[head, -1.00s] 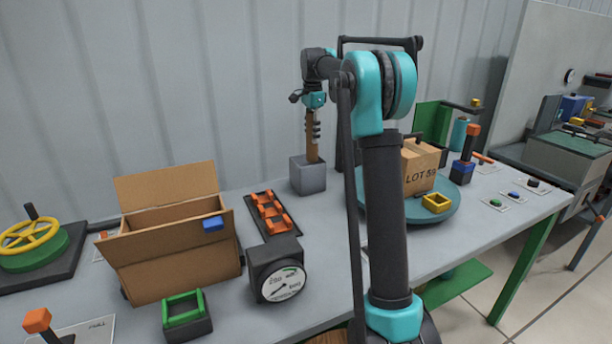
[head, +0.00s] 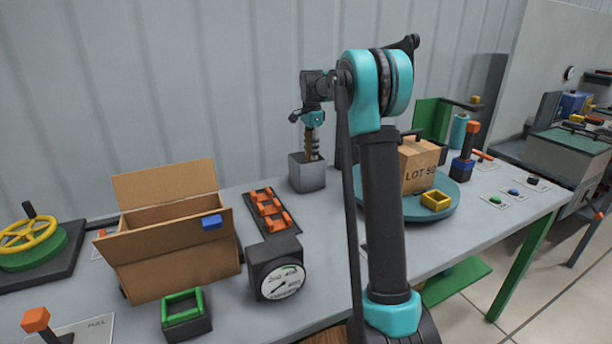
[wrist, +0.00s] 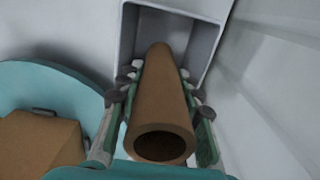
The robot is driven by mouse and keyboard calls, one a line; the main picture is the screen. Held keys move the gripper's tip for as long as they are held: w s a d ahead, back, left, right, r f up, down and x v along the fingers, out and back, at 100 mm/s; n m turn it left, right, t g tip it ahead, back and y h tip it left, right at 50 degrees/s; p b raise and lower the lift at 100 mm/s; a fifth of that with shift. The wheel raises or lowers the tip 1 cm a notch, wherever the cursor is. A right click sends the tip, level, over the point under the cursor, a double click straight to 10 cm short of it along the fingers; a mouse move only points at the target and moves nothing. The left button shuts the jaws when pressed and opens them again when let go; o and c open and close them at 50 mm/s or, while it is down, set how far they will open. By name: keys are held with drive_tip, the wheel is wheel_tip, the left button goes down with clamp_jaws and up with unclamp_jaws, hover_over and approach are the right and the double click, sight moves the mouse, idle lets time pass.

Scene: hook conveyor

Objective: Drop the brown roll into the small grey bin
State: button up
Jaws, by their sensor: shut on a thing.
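The brown roll (head: 308,141) is a hollow tube, upright and held in my gripper (head: 312,147). The small grey bin (head: 307,178) is a square open box standing on the table near the back wall. In the wrist view, the roll (wrist: 160,110) lies between the two fingers of my gripper (wrist: 160,85), its near end open toward the camera. The roll's far end reaches into the mouth of the grey bin (wrist: 210,45). In the head view, the lower part of the roll is hidden inside the bin, and the fingertips are at about its rim.
A cardboard box (head: 180,262) with raised flaps and a rack of orange pieces (head: 270,209) stand left of the bin. A dial gauge (head: 276,268) is nearer the front. A teal turntable (head: 410,210) carries a carton (head: 418,165) and a yellow frame (head: 436,201) to the right.

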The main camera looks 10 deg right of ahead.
drive_tip(key=o, duration=1.2)
wheel_tip(320, 180, up, 12)
